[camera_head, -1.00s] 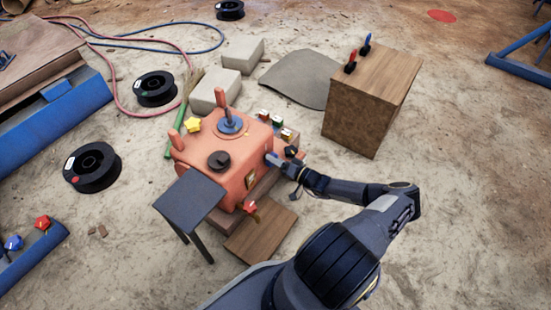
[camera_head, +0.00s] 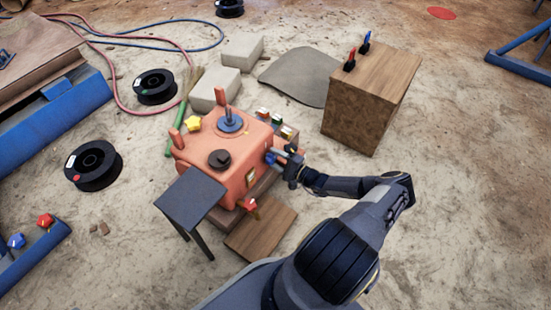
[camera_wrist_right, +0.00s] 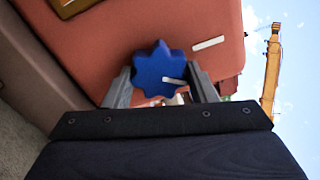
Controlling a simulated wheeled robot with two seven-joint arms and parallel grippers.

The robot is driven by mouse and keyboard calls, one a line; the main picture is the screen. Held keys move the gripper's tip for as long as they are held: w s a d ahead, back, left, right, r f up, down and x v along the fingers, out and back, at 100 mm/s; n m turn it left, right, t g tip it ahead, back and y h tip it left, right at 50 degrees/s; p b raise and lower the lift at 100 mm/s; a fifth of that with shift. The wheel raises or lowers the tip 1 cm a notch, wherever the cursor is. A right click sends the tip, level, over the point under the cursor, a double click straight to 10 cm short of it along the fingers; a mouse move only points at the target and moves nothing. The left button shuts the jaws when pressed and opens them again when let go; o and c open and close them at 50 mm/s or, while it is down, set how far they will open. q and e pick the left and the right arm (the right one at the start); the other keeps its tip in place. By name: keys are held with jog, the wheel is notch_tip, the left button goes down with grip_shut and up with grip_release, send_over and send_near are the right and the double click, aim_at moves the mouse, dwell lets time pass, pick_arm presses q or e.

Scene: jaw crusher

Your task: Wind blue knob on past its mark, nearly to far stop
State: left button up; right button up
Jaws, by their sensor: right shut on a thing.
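The blue knob (camera_wrist_right: 155,68) is a lobed, star-shaped knob on the side of the orange crusher body (camera_head: 225,148). In the right wrist view it sits between the two fingers of my right gripper (camera_wrist_right: 160,82), which is shut on it. A white line on the knob points to the lower right. A white mark (camera_wrist_right: 208,43) is on the orange face, up and right of the knob. In the head view my right gripper (camera_head: 278,158) is at the right side of the body, and the knob is mostly hidden there. My left gripper is not in view.
A red knob (camera_head: 250,204) is low on the crusher's front, and a yellow knob (camera_head: 193,124) is at its back left. A dark side table (camera_head: 190,195) stands in front. A wooden block (camera_head: 372,95) with two small levers stands at the back right.

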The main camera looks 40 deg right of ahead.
jog(key=m, duration=0.3)
jog(key=shift+f+m, duration=0.15)
jog(key=shift+m, duration=0.25)
jog(key=m, duration=0.4)
jog(key=shift+a+f+b, duration=0.1)
jog(key=shift+b, duration=0.25)
jog(key=m, duration=0.4)
jog(key=shift+s+a+m+b, duration=0.15)
jog(key=shift+m+b, duration=0.35)
jog(key=shift+m, duration=1.4)
jog(key=o, duration=1)
